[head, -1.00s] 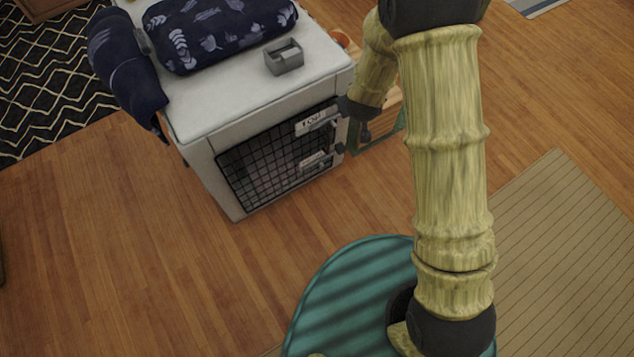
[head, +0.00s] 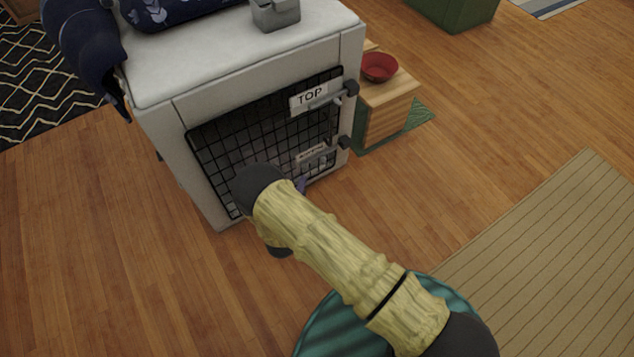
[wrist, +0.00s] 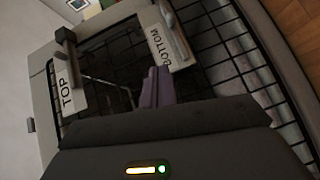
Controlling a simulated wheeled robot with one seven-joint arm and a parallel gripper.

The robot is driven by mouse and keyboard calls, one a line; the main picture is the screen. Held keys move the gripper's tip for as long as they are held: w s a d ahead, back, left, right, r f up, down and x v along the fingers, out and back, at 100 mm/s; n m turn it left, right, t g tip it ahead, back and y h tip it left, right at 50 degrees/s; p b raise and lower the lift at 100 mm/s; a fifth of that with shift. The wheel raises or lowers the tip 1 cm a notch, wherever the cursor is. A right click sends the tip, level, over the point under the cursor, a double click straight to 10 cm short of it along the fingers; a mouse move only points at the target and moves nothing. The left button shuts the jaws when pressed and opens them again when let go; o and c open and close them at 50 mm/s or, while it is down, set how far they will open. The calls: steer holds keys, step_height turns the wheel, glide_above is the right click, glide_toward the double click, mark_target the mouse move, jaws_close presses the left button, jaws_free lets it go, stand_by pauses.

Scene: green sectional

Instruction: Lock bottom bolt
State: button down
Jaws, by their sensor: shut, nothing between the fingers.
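A white crate (head: 255,78) has a black wire-mesh door (head: 225,150) on its front. The top bolt's dark knob (head: 351,88) sits at the door's right edge beside the "TOP" label (head: 309,97). The bottom bolt's knob (head: 345,142) is below it, beside the "BOTTOM" label (head: 311,154). In the wrist view, the "BOTTOM" label (wrist: 160,47) and bottom bolt (wrist: 178,42) lie just beyond my fingertips, and the "TOP" label (wrist: 67,91) is at left. My gripper (wrist: 157,80) is shut and empty, its purple fingers close to the bottom bolt's plate. Contact is unclear. My arm hides most of the gripper in the head view.
A wooden stand (head: 390,108) with a red bowl (head: 379,67) is right of the crate. A grey holder (head: 275,14) and dark blue fabric (head: 160,12) lie on top. The wood floor before the crate is clear; a tan rug (head: 560,240) lies at right.

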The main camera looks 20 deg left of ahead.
steer(key=s+f+n+t+b, duration=0.1)
steer(key=s+f+n+b, duration=0.1)
steer(key=f, duration=0.3)
steer(key=shift+s+f+y, duration=0.3)
steer(key=shift+s+y, duration=0.1)
steer(key=shift+s, duration=0.45)
steer(key=shift+w+d, duration=0.1)
steer(key=shift+w, duration=0.05)
steer(key=b, duration=0.6)
glide_toward(322, 159)
steer(key=w+a+f, duration=0.2)
steer(key=w+a, duration=0.1)
steer(key=a, duration=0.1)
steer(key=shift+w+d+r+b, duration=0.25)
steer(key=shift+w+d+b, duration=0.55)
steer(key=shift+w+d, duration=0.55)
